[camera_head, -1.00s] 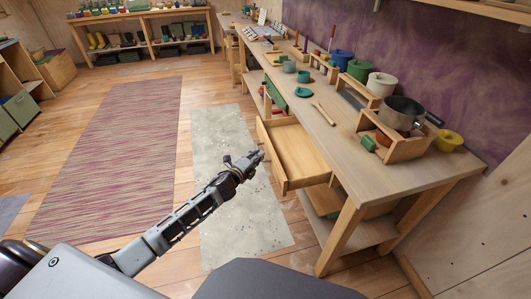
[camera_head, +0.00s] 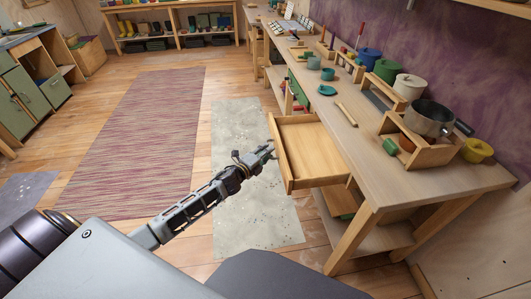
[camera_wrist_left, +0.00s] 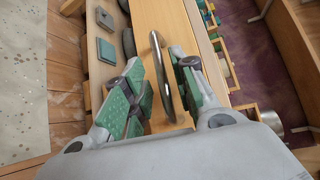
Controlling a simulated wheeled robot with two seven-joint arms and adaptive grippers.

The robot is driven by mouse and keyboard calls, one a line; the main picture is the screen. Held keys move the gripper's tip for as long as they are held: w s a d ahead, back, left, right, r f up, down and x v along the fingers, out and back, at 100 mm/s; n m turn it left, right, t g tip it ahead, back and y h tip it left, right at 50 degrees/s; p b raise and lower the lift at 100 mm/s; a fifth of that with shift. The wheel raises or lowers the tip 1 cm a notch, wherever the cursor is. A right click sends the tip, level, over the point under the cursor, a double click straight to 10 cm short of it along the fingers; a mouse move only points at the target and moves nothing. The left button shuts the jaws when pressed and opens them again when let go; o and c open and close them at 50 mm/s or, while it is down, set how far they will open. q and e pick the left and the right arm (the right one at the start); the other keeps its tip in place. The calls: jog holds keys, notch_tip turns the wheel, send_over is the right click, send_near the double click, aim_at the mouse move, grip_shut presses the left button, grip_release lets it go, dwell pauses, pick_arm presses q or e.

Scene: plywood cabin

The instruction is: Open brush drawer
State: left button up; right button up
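The brush drawer (camera_head: 313,146) is a light wooden box pulled well out from under the long workbench; its inside looks empty. My left gripper (camera_head: 271,149) is at the outer face of its front panel. In the left wrist view, the curved metal handle (camera_wrist_left: 162,80) stands on the orange-brown drawer front (camera_wrist_left: 178,22). The green-padded fingers of my left gripper (camera_wrist_left: 163,84) are on both sides of the handle, with visible gaps between pads and bar. The fingers look apart around it, not clamped. My right gripper is not in view.
The workbench (camera_head: 425,185) carries a saucepan (camera_head: 430,117) in a wooden holder, lidded pots and a teal dish (camera_head: 327,90). A grey speckled mat (camera_head: 235,215) and a striped rug (camera_head: 140,140) lie on the floor left of it. Green-fronted cabinets (camera_head: 15,115) stand far left.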

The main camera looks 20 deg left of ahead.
pick_arm(q)
jog(key=shift+s, duration=0.15)
dwell(0.3)
jog(key=v, duration=1.1)
jog(key=shift+s+a, duration=0.15)
jog(key=shift+s, duration=0.2)
dwell(0.4)
jog(key=shift+r, duration=0.15)
dwell(0.5)
